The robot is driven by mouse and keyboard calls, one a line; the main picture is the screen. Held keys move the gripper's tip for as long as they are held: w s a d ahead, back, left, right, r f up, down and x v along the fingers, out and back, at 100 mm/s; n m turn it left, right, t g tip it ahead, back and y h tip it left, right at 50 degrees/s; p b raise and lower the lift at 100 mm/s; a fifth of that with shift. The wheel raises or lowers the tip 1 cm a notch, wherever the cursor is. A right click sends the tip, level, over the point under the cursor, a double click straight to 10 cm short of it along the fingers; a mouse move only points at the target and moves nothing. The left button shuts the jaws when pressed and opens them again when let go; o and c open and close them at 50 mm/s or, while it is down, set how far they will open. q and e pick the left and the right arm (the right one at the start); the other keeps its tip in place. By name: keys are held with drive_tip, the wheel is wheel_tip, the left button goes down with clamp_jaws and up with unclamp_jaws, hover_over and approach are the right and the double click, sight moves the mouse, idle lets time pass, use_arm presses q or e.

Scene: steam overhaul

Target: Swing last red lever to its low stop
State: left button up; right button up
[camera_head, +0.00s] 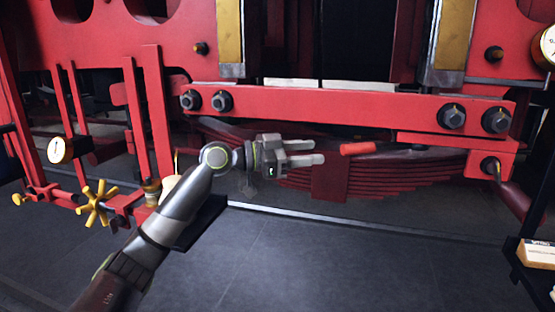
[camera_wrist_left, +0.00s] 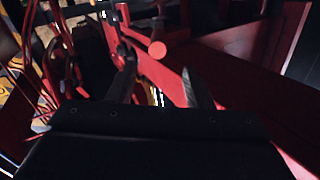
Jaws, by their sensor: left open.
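A lever with a bright red grip (camera_head: 358,148) sticks out in front of the dark red leaf spring, just below the long red beam. Its round red grip end (camera_wrist_left: 157,49) shows in the left wrist view, ahead of and between the fingers. My left gripper (camera_head: 322,152) is open and empty. Its fingertips point right at the red grip, with a small gap between them and it in the head view. The fingers also show in the left wrist view (camera_wrist_left: 158,90). My right gripper is in neither view.
A red beam (camera_head: 340,108) with large bolts runs above the lever. A yellow handwheel (camera_head: 97,203) and a gauge (camera_head: 61,150) stand at left. A shelf with a box (camera_head: 538,254) is at lower right. The grey floor (camera_head: 330,260) is clear.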

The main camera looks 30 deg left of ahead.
use_arm(q)
drive_tip(key=b+v, duration=0.1)
drive_tip(key=v, duration=0.5)
drive_tip(key=shift+s+a+b, duration=0.25)
drive_tip(key=shift+b, duration=0.1)
drive_tip(key=shift+r, duration=0.1)
